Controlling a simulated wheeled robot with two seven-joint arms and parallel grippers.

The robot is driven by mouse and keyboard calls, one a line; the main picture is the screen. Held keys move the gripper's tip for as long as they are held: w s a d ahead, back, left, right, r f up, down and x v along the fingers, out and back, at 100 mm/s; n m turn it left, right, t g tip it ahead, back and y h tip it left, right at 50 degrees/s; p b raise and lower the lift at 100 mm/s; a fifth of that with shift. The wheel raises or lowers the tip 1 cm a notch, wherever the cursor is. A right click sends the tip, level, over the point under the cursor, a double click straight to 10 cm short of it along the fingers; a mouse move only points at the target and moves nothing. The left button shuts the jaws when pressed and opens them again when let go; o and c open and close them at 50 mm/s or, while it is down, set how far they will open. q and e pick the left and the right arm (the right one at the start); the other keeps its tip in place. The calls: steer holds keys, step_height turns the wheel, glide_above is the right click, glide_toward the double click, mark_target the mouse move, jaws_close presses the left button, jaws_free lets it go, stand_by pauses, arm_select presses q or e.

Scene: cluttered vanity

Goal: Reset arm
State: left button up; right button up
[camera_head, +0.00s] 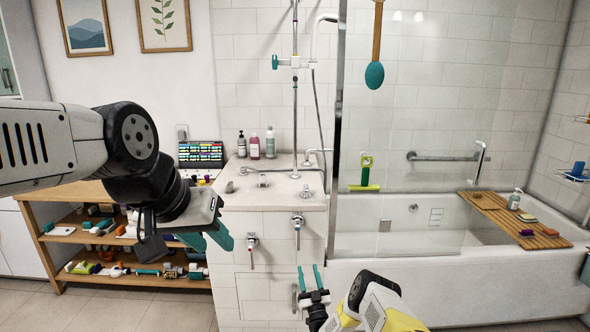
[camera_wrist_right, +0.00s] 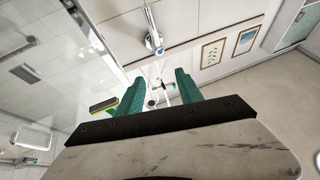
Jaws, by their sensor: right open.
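My left arm comes in from the left, over the wooden shelf unit. Its gripper (camera_head: 218,242) points down to the right with two teal fingers a little apart and nothing seen between them. My right gripper (camera_head: 309,271) is low in front of the tiled counter, with its teal fingers pointing up. In the right wrist view the same gripper (camera_wrist_right: 160,76) is open and empty, with a clear gap between its fingers. Neither gripper is seen touching anything.
The tiled counter (camera_head: 285,195) holds several bottles at its back. The wooden shelf unit (camera_head: 50,238) with small clutter stands at left. A bathtub (camera_head: 460,290) with a wooden tray (camera_head: 555,242) and a glass screen is at right. Floor (camera_head: 150,310) shows at lower left.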

steer(key=w+r+n+g+y, duration=0.1)
steer(key=w+r+g, duration=0.1)
steer(key=w+r, duration=0.6)
steer(key=w+r+n+g, duration=0.15)
steer(key=w+r, duration=0.35)
steer(key=r, duration=0.7)
steer(key=s+d+r+g+h, duration=0.1)
steer(key=s+d+r+g, duration=0.15)
steer(key=r, duration=0.55)
steer(key=s+d+r+g+h, duration=0.1)
steer(key=s+r+g, duration=0.15)
steer(key=r, duration=0.65)
steer(key=s+d+r+m+g+h, duration=0.1)
steer(key=s+d+r+g, duration=0.1)
steer(key=s+r, duration=0.65)
steer(key=s+d+r+m+g+h, duration=0.1)
steer(key=s+d+r+m+g, duration=0.15)
steer(key=s, duration=1.15)
steer(key=s+d+f+g, duration=0.1)
steer(key=s+f+g, duration=0.1)
steer(key=s, duration=2.6)
steer(key=shift+s+f+m+g, duration=0.3)
steer(key=shift+f+m+g, duration=0.1)
steer(key=shift+g, duration=0.3)
